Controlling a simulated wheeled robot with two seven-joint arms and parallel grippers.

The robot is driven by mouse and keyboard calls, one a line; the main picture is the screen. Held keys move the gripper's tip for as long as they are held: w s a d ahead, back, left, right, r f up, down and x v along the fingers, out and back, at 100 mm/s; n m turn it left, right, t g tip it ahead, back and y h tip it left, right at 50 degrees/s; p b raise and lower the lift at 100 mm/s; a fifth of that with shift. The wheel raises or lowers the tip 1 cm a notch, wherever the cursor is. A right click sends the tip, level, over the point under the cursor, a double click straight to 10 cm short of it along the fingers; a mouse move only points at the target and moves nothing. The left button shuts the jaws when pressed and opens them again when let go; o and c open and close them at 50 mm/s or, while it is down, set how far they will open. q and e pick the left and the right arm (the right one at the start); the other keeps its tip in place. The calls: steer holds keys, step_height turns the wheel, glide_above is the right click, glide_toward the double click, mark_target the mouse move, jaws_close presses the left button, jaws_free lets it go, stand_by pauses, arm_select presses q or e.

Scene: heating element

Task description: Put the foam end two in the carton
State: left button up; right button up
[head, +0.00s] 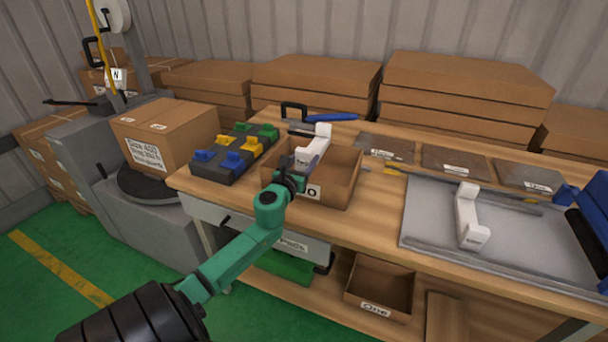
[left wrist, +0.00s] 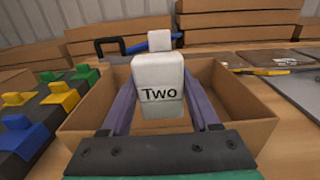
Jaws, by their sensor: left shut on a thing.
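The foam end two is a white block with a taller end, labelled "Two" in the left wrist view (left wrist: 158,92); in the head view it shows (head: 318,140) at the open brown carton (head: 345,190). My left gripper (head: 303,163) is shut on it, with a purple finger on each side in the left wrist view (left wrist: 160,108). The block is between the carton's walls as seen from the wrist, its upper part rising above the rim. Whether it touches the carton's floor is hidden. My right gripper is not in view.
A dark rack with blue, yellow and green clips (head: 235,152) stands left of the carton. Another white foam piece (head: 468,215) stands on the grey mat (head: 425,215) at right. A blue-handled tool (head: 330,117) lies behind. Another carton (head: 380,285) is on the lower shelf.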

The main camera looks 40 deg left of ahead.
arm_select(q)
step_height(320, 180, down, 2)
steer(key=shift+f+b, duration=0.25)
steer(key=shift+b, duration=0.15)
steer(key=shift+f, duration=0.1)
steer(key=shift+f+b, duration=0.5)
steer(key=shift+f, duration=0.05)
steer(key=shift+r, duration=0.1)
steer(key=o, duration=1.4)
steer(key=shift+s, duration=0.1)
steer(key=shift+c, duration=0.2)
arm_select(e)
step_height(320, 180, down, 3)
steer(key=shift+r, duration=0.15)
